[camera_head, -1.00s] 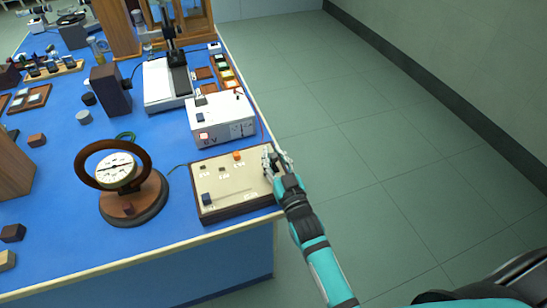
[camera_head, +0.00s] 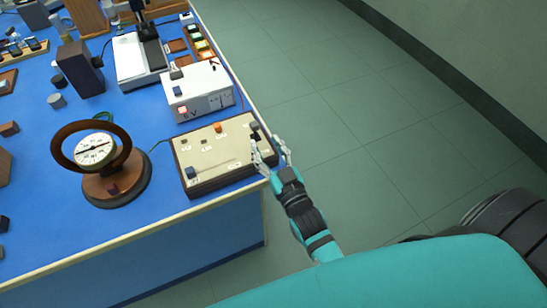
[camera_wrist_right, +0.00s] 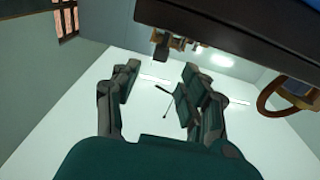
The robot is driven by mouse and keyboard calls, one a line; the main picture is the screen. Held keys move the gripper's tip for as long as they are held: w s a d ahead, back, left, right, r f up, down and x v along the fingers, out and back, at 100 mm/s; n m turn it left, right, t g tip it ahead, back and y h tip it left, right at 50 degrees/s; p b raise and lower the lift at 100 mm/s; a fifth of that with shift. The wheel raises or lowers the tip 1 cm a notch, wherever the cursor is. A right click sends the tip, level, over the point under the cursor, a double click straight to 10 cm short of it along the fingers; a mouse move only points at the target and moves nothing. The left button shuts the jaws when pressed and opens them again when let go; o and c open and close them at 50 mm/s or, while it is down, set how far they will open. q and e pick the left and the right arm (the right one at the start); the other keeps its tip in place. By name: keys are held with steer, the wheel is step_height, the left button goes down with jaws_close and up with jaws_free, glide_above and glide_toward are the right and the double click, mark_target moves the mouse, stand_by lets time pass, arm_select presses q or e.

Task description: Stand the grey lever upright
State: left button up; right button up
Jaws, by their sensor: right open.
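The control panel (camera_head: 215,165), a beige plate in a dark frame, lies at the right front corner of the blue bench. A small dark grey piece (camera_head: 255,127), which looks like the grey lever, stands at its far right end. It is too small to tell whether it is upright or tilted. My right gripper (camera_head: 270,150) is open and empty at the panel's right edge, just on the near side of the lever, one finger over the edge. In the wrist view the open fingers (camera_wrist_right: 155,95) have nothing between them. My left gripper is out of view.
The panel also carries an orange knob (camera_head: 217,127) and a blue knob (camera_head: 192,172) on a slot. A white meter box (camera_head: 205,100) stands behind it. A round gauge with a brown ring (camera_head: 97,150) stands to its left. Clear floor lies right of the bench.

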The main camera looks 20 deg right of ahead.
steer(key=s, duration=0.4)
steer(key=shift+s+d+f, duration=0.1)
steer(key=shift+s+f, duration=0.05)
steer(key=shift+f, duration=0.05)
stand_by(0.3)
